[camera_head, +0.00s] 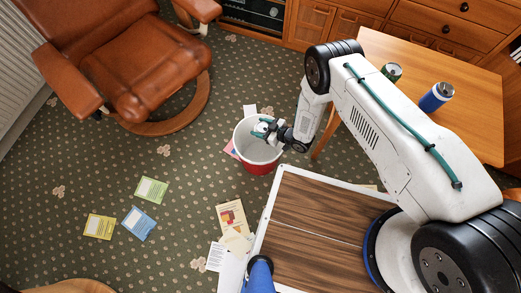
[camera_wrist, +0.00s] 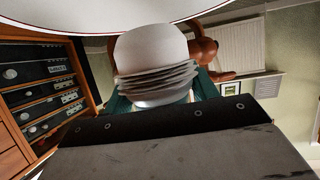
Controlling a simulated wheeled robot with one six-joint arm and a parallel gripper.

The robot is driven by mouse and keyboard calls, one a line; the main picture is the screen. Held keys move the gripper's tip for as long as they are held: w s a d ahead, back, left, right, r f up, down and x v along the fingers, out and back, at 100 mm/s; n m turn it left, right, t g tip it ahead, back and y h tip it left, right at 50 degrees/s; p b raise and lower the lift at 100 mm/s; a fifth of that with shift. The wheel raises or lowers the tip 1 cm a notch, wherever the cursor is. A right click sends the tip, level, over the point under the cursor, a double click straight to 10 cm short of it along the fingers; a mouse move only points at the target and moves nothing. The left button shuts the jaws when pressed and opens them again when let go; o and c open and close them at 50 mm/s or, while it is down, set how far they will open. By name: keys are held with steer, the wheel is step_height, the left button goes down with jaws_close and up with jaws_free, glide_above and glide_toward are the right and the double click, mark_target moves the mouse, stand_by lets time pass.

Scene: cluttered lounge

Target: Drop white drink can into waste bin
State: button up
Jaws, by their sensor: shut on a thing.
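The white drink can (camera_wrist: 153,55) is crumpled, with creases round its middle, and sits between the teal fingers of my gripper (camera_wrist: 155,100) in the wrist view. In the head view my gripper (camera_head: 262,129) is over the mouth of the waste bin (camera_head: 259,169), which is red outside and white inside. The can is small and mostly hidden by the fingers there. My gripper is shut on the can. The bin's pale curved wall (camera_wrist: 75,14) fills the top of the wrist view. I cannot tell exactly how deep the can is relative to the rim.
A brown leather armchair (camera_head: 140,70) stands at the upper left. Coloured booklets (camera_head: 139,222) and papers (camera_head: 232,216) lie on the patterned carpet.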

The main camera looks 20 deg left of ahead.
steer(key=shift+f, duration=0.2)
steer(key=o, duration=1)
steer(key=shift+d, duration=0.1)
steer(key=v, duration=0.7)
steer(key=shift+s+d+r, duration=0.1)
steer(key=shift+d+r, duration=0.1)
steer(key=shift+d, duration=0.1)
